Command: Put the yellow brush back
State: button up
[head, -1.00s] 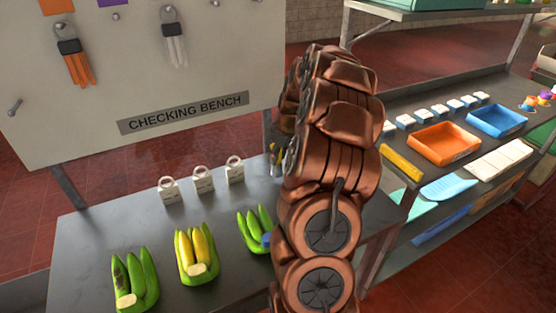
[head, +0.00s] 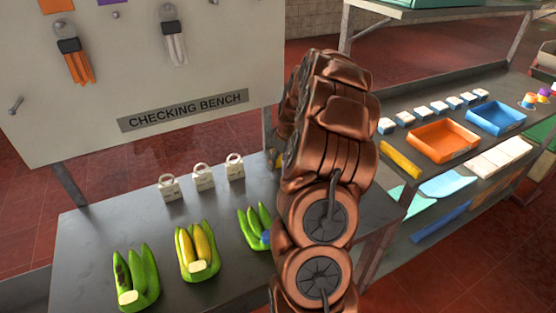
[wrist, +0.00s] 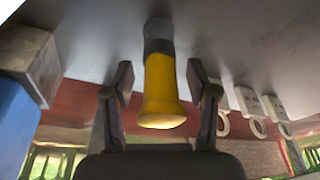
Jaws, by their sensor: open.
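In the wrist view the yellow brush (wrist: 162,92) shows as a thick yellow handle with a grey part at its upper end in the picture, against the grey bench surface (wrist: 250,45). My gripper (wrist: 160,76) is open, with one finger on each side of the handle and a visible gap on both sides. I cannot tell how deep the handle sits between the fingers. In the head view my copper-coloured arm hides the gripper and most of the bench's right end.
White tags (head: 203,177) stand along the back of the bench, with banana bunches (head: 197,252) in front. A board (head: 120,75) with hanging brushes stands behind. In the wrist view a blue thing (wrist: 15,115) and a grey block (wrist: 32,60) are at left.

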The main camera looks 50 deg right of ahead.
jog(key=b+v, duration=0.4)
jog(key=v, duration=0.8)
jog(key=shift+r, duration=0.2)
jog(key=s+a+r+g, duration=0.1)
jog(key=s+a, duration=0.2)
jog(key=a, duration=1.1)
jog(key=s+a+r+g, duration=0.1)
jog(key=s+a, duration=0.2)
jog(key=a, duration=1)
jog(key=s+a+f+g, duration=0.1)
jog(key=s+a+f, duration=0.1)
jog(key=s, duration=0.5)
jog(key=s+a+f+g, duration=0.1)
jog(key=s+a, duration=0.4)
jog(key=s, duration=0.2)
jog(key=s+a+f+m+g, duration=0.1)
jog(key=s+a+f, duration=0.1)
jog(key=s+a, duration=0.2)
jog(key=s, duration=0.2)
jog(key=shift+s+f+h, duration=0.3)
jog(key=shift+s, duration=0.1)
